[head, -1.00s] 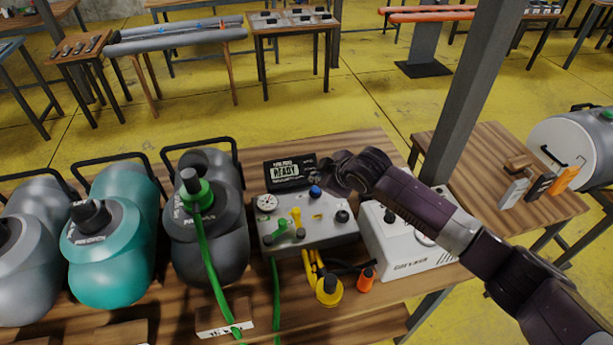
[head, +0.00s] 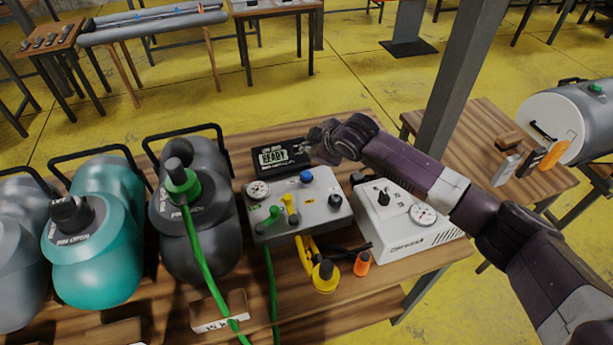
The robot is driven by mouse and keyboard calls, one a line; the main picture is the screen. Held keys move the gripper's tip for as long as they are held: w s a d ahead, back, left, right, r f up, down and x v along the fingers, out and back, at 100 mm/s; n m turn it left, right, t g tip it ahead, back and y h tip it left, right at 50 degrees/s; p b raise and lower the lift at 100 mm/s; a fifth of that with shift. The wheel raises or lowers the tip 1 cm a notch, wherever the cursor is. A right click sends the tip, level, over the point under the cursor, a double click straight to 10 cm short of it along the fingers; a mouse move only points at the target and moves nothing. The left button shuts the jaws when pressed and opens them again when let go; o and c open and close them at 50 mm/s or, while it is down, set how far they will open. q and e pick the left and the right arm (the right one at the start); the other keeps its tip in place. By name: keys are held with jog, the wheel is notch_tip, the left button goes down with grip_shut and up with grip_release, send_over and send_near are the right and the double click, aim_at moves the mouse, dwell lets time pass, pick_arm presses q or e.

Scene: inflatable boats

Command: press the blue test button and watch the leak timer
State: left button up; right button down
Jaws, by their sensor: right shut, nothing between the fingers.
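The blue test button (head: 307,176) is on top of a grey control box (head: 300,222) on the wooden bench. The box also carries a round gauge, a green valve handle, a yellow valve handle and a black knob. The leak timer (head: 281,158) is a black display behind the box and reads READY. My right gripper (head: 316,146) is shut and empty. It appears just above and behind the blue button, by the display's right edge, and I see no contact with the button. My left gripper is not in view.
A white unit (head: 405,219) with a gauge stands right of the box, under my right arm. Grey and teal cylinders (head: 95,240) fill the left. A green hose (head: 205,262) runs forward. A yellow fitting (head: 325,276) and an orange one (head: 362,264) lie in front. A post (head: 455,85) rises behind.

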jog(key=b, duration=0.5)
send_over(308, 176)
notch_tip(308, 176, down, 5)
jog(key=shift+w+f, duration=0.15)
jog(key=shift+f, duration=0.05)
jog(key=shift+a+f, duration=0.1)
jog(key=shift+f, duration=0.8)
jog(key=shift+f, duration=0.15)
jog(key=shift+f, duration=0.25)
jog(key=shift+f, duration=0.6)
dwell(0.7)
dwell(0.3)
jog(key=shift+r+p, duration=0.7)
jog(key=shift+r, duration=0.25)
